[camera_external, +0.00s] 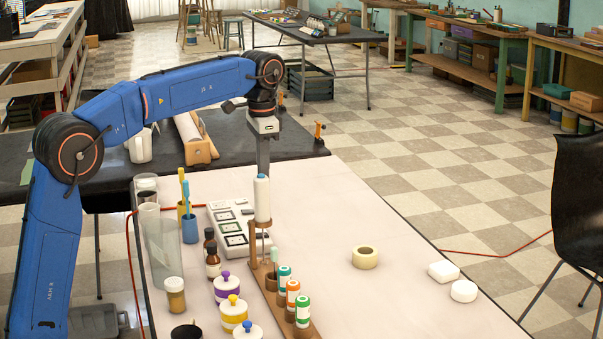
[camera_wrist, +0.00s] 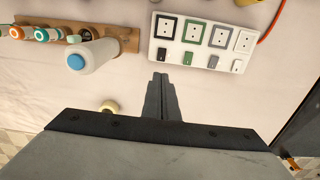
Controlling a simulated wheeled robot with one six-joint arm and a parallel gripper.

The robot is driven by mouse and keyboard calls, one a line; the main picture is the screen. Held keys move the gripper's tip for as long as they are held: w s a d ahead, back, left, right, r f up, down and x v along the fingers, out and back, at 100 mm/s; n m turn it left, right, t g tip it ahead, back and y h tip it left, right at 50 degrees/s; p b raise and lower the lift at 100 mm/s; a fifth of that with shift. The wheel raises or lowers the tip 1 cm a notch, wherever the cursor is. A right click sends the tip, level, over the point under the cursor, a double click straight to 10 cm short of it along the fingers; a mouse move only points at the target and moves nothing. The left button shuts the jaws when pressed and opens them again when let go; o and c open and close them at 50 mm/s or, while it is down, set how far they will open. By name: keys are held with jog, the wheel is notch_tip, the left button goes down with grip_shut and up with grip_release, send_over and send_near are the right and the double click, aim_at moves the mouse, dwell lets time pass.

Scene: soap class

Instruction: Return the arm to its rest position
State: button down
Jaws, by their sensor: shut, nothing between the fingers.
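My blue arm reaches over the pale table from the left, and my gripper (camera_external: 263,168) points down above it. In the wrist view the two dark fingers of my gripper (camera_wrist: 161,84) are together with nothing between them. A white bottle with a blue top (camera_external: 262,201) stands at the far end of the wooden rack; in the external view its top lines up with my fingertips. In the wrist view the bottle (camera_wrist: 95,56) is to the left of the fingers, apart from them.
The wooden rack (camera_external: 270,298) holds several small labelled bottles. A white panel with framed squares (camera_external: 236,238) lies beside it. Jars and dark bottles crowd the left side. A tape roll (camera_external: 366,257) and two white blocks (camera_external: 443,271) lie right; the right side is mostly clear.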

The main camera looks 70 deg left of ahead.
jog(key=d+r+m+t, duration=0.15)
jog(key=d+r, duration=0.35)
jog(key=d, duration=0.7)
jog(key=s+d+f, duration=0.2)
jog(key=s+d, duration=0.5)
jog(key=s, duration=0.3)
jog(key=s+d+f+t, duration=0.1)
jog(key=s+d+f, duration=0.2)
jog(key=s+f, duration=0.4)
jog(key=s+d+f+n+t, duration=0.1)
jog(key=s+d+f, duration=0.2)
jog(key=s+f, duration=0.5)
jog(key=s+d+f+t, duration=0.1)
jog(key=s+d+f, duration=0.3)
jog(key=s, duration=1.1)
notch_tip(320, 180, down, 3)
jog(key=shift+f, duration=0.15)
jog(key=shift+d+n, duration=0.1)
jog(key=shift+n, duration=0.15)
